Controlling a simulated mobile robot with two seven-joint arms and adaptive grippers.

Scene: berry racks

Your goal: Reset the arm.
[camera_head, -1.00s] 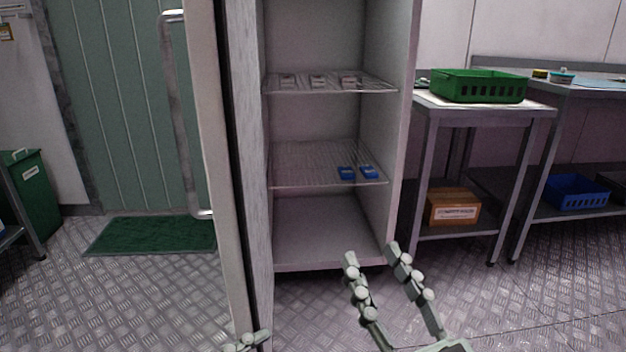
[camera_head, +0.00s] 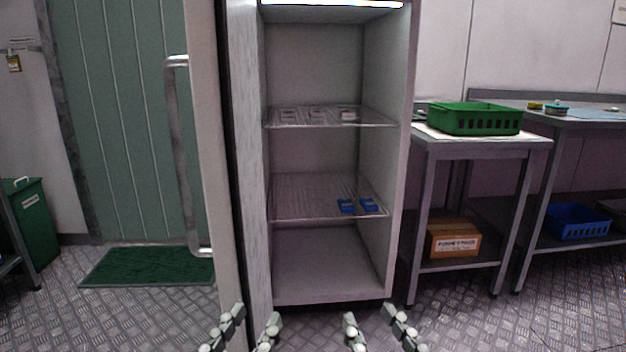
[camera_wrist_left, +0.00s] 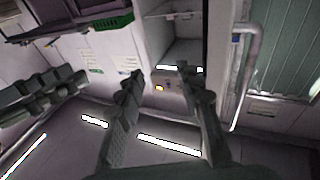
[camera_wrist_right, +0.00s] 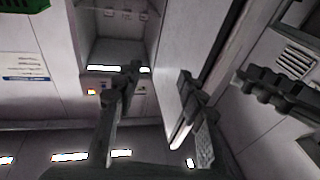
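My left gripper (camera_head: 250,322) is at the bottom of the head view, in front of the open cabinet, with its fingers spread and nothing between them. It also shows in the left wrist view (camera_wrist_left: 158,84). My right gripper (camera_head: 370,322) is beside it on the right, also spread and empty. It also shows in the right wrist view (camera_wrist_right: 160,85). Both grippers are apart from the cabinet. The arms behind them are mostly out of the head view.
The open cabinet (camera_head: 325,285) has wire shelves with clear punnets (camera_head: 318,114) above and two blue punnets (camera_head: 347,206) below. Its door (camera_head: 205,150) stands open at left. A green crate (camera_head: 472,121) sits on the right table. The floor by the green mat (camera_head: 150,267) is clear.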

